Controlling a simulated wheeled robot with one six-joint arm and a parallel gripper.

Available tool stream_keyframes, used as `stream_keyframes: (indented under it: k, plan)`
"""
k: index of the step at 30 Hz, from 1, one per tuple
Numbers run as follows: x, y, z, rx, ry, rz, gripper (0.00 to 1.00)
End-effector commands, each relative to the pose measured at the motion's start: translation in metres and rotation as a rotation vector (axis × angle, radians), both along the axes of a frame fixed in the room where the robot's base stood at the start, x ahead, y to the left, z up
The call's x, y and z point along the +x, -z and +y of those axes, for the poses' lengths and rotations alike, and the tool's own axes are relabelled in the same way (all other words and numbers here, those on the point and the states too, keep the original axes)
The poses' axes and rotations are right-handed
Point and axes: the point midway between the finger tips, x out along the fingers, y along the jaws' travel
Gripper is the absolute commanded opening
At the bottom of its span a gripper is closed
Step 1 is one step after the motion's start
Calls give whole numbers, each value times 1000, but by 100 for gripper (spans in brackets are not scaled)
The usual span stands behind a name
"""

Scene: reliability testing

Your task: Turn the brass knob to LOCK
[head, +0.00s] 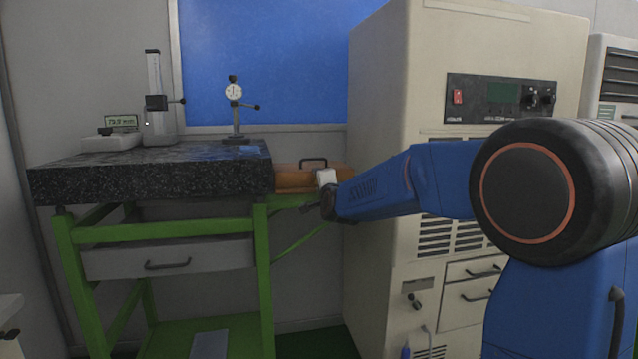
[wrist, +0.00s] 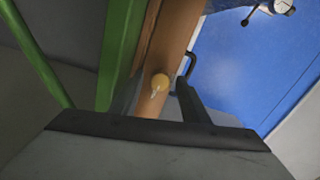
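The round brass knob (wrist: 161,81) shows in the wrist view on the front of an orange-brown wooden box (wrist: 178,45). A small pale mark shows at its lower edge; I cannot read any LOCK label. My gripper (wrist: 158,88) is open, with one finger to each side of the knob in the picture. I cannot tell whether either finger touches it. In the head view the wooden box (head: 292,181), with a dark handle on top, sits right of the granite plate. My gripper (head: 327,202) is in front of it and the knob is hidden there.
The granite plate (head: 120,180) on a green frame (head: 150,233) stands left of my gripper, carrying a dial gauge stand (head: 235,105) and a height gauge (head: 155,100). A tall beige cabinet (head: 400,110) stands close on the right, behind my arm.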

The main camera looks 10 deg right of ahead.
Motion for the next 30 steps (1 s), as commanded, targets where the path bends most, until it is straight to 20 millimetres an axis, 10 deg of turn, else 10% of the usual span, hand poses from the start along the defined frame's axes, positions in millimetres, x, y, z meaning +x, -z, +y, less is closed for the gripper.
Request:
stream_keyframes:
  k: [14,30]
  plan:
    - [-13,-1,0,0,0,-1,42]
    - [-102,-1,0,1,0,-1,42]
